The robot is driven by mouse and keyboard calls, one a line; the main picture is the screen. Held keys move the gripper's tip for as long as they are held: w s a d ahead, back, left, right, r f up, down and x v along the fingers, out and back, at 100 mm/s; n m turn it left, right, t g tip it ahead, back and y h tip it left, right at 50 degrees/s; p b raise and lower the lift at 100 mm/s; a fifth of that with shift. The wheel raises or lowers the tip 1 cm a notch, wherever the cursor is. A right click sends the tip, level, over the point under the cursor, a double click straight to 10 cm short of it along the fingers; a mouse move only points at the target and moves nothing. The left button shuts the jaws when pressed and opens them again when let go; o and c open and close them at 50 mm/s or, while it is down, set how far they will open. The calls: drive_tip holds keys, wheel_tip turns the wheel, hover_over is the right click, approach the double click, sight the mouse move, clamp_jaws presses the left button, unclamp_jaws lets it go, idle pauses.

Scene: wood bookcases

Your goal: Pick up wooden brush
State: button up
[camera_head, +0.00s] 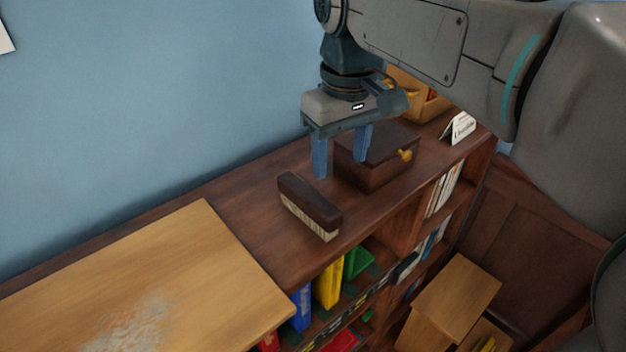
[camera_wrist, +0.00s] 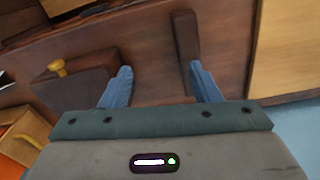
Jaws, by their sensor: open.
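The wooden brush (camera_head: 310,206) has a dark brown back and pale bristles facing down. It lies on the dark bookcase top (camera_head: 251,208), near its front edge. My gripper (camera_head: 342,160) is open and empty, above and just behind the brush, with its blue fingers pointing down. In the wrist view the brush (camera_wrist: 187,44) shows as a dark bar just beyond the right-hand finger of my gripper (camera_wrist: 160,88). The brush is outside the gap between the fingers, which shows only bare wood. I cannot tell whether a finger touches it.
A dark wooden box (camera_head: 375,165) with a yellow knob stands close behind the brush, beside a finger. A white card (camera_head: 458,128) and an orange-yellow crate (camera_head: 425,100) are farther back. A light wood board (camera_head: 170,270) lies to the left. A blue wall runs behind.

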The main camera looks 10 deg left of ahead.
wheel_tip(320, 180, up, 4)
drive_tip(key=n, duration=0.2)
hover_over(308, 192)
drive_tip(key=f, duration=0.8)
drive_tip(key=shift+w+d+f+p, duration=0.1)
drive_tip(key=shift+w+f+p, duration=0.2)
drive_tip(key=shift+s+f+p, duration=0.15)
drive_tip(key=shift+f+p, duration=0.1)
drive_tip(key=shift+f, duration=1.1)
drive_tip(key=shift+s+f+p, duration=0.15)
drive_tip(key=shift+f+p, duration=0.05)
drive_tip(key=shift+f, duration=1.1)
drive_tip(key=c, duration=1.1)
